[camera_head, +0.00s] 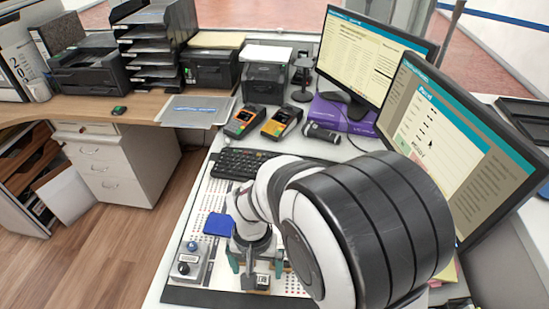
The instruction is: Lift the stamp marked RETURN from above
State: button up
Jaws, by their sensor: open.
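My gripper (256,265) points down over the near part of the counter. Its two teal fingers are apart, one on each side. A small dark block with a pale label (261,281) shows just in front of and between the fingers; it looks like a stamp, but I cannot read RETURN on it. My wrist and arm hide much of the area behind and to the right, so other stamps may be covered. I cannot tell whether the fingers touch the block.
A keyboard (240,163), two card terminals (240,121) and two monitors (372,55) stand farther back. The counter's left edge is close.

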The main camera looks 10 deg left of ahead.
notch_tip(320, 180, down, 9)
jog(key=shift+a+r, duration=0.1)
jog(key=shift+r, duration=0.05)
jog(key=c, duration=1.3)
jog(key=shift+r, duration=0.1)
